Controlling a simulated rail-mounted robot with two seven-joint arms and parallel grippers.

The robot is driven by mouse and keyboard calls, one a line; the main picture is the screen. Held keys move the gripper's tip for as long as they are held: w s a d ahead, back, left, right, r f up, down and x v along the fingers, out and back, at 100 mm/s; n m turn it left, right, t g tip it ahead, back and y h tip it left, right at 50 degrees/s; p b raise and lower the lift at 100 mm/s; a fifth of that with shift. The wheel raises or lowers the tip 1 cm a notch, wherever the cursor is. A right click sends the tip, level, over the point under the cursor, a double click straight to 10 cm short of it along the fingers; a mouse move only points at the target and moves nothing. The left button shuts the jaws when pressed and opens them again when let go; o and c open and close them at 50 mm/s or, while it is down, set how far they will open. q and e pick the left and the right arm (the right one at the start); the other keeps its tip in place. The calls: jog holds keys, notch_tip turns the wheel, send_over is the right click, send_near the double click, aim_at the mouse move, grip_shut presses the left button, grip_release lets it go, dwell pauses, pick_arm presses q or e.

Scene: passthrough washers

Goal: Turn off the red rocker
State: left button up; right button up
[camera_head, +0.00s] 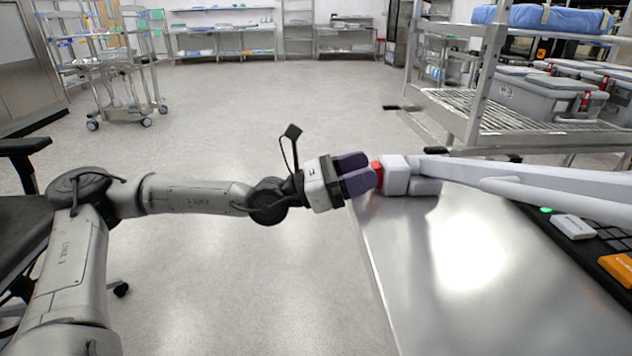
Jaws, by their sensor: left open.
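The red rocker (376,172) shows as a small red patch on the left side of a pale housing (396,174) at the steel table's far left edge. Most of it is hidden behind my fingers. My left gripper (366,172) comes in from the left with its purple fingers pointing right. It is open, with its tips right at the red part. I cannot tell whether they touch it, or which way the rocker is tipped. My right gripper is not in view.
The steel table (470,290) is bare in front. Long pale bars (530,180) run right from the housing. A dark panel with a green light (546,210), a white block (573,227) and an orange block (618,268) lies at right. A crate rack (480,125) stands behind.

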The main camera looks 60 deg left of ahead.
pick_arm(q)
jog(key=p+v, duration=0.2)
jog(key=v, duration=1.1)
jog(key=shift+r, duration=0.15)
dwell(0.3)
